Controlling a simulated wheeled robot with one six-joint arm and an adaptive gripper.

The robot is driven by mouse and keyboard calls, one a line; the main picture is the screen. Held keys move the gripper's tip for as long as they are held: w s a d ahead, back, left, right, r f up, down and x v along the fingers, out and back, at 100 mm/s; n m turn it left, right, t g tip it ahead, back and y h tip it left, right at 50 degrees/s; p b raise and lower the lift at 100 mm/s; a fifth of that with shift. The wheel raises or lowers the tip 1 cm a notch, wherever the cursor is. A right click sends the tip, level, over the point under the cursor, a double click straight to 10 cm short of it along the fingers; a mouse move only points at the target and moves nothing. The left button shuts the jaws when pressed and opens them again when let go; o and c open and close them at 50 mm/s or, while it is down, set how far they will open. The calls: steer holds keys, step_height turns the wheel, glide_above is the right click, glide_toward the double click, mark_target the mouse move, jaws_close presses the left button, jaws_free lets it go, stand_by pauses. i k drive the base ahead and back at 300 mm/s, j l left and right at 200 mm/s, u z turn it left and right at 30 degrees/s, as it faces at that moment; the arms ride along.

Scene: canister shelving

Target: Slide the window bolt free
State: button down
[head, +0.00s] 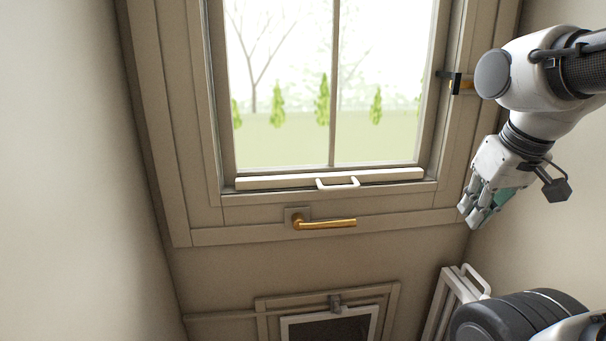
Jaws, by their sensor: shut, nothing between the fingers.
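The window (334,167) stands upright ahead of me in a beige frame.
A white bar with a pull handle (338,182) runs along the window's bottom. Below it is a gold lever handle (327,223). A small framed hatch (288,326) with a grey latch (335,301) is lower down. A white slatted panel (445,300) leans at lower right. Walls close in both sides.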

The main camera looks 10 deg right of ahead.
mark_target(463, 85)
steer(key=z, duration=0.8)
